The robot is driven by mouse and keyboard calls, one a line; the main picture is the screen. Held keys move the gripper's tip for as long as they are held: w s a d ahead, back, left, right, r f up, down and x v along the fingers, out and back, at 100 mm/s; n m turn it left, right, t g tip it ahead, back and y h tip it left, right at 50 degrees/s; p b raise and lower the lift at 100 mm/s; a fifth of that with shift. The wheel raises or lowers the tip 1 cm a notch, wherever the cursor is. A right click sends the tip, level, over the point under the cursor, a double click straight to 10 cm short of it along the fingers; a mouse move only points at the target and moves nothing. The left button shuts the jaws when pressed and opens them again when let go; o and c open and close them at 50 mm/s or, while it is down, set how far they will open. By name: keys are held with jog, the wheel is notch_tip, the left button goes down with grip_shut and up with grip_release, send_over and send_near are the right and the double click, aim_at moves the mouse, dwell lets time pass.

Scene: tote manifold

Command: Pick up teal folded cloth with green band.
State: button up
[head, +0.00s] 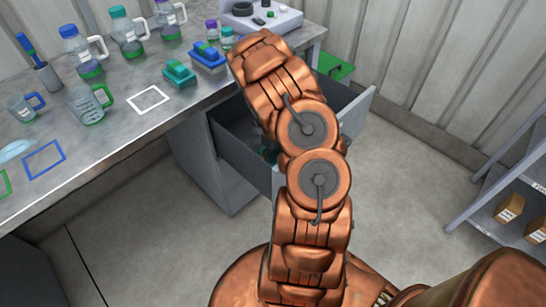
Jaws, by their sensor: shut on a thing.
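A teal folded cloth (179,74) with a greener band on top lies on the grey counter, just left of a blue folded cloth (208,57). My copper arm reaches up the middle of the view, over the drawer. My gripper is hidden behind the arm links, so neither its fingers nor anything in them shows.
The grey counter (118,122) holds several bottles and mugs at the back and coloured square outlines in front. An open drawer (233,135) juts from the cabinet below. A shelf with boxes (510,207) stands at right. The floor between is clear.

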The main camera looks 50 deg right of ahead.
aim_at(273, 155)
jog(key=shift+r+b, duration=0.45)
jog(key=shift+r, duration=4.35)
